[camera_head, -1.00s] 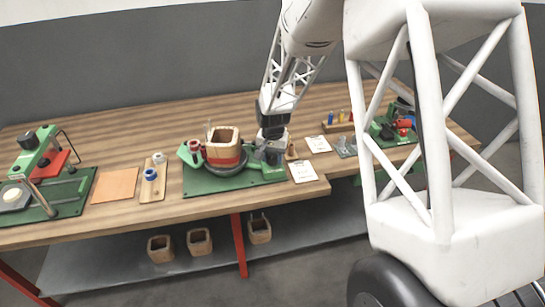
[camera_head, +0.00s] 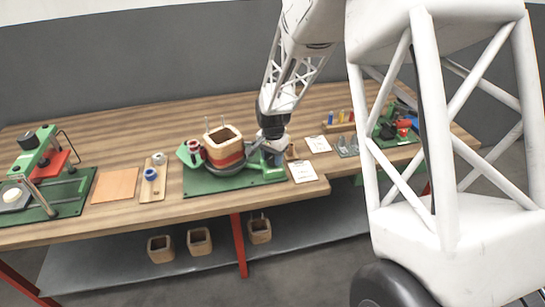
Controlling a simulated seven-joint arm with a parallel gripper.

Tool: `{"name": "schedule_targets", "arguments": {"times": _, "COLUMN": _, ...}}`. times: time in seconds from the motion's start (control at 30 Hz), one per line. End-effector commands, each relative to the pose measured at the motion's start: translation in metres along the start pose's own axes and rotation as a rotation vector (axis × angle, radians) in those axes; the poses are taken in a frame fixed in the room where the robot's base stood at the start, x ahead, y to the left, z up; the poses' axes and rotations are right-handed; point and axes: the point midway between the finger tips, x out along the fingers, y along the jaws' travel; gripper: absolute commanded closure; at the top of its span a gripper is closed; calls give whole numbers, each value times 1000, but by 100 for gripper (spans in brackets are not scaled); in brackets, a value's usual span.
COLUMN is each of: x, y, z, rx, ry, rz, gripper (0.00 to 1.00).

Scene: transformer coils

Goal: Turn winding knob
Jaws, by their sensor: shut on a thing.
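The winding machine sits on a green base plate (camera_head: 215,184) in the middle of the bench. It carries a square wooden coil former (camera_head: 222,140) with a red-brown band of winding (camera_head: 226,158) around its lower part. A small red-topped spool (camera_head: 193,146) stands at its left. My gripper (camera_head: 268,152) points down at the right side of the machine, close beside the former. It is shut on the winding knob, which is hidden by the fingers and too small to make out.
A wooden block with two spools (camera_head: 153,182), a tan sheet (camera_head: 115,185) and a green press (camera_head: 45,175) lie to the left. White cards (camera_head: 303,171), a rack (camera_head: 340,122) and another green device (camera_head: 395,130) lie to the right. Wooden formers (camera_head: 200,241) stand on the lower shelf.

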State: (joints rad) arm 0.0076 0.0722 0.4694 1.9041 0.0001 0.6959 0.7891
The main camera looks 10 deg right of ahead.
Motion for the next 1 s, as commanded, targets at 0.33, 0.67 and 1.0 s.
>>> {"name": "schedule_targets", "arguments": {"times": 0.33, "x": 0, "y": 0, "z": 0, "rx": -1, "ry": 0, "rz": 0, "gripper": 81}}
{"name": "schedule_targets", "arguments": {"times": 0.67, "x": 0, "y": 0, "z": 0, "rx": -1, "ry": 0, "rz": 0, "gripper": 81}}
{"name": "schedule_targets", "arguments": {"times": 1.0, "x": 0, "y": 0, "z": 0, "rx": -1, "ry": 0, "rz": 0, "gripper": 34}}
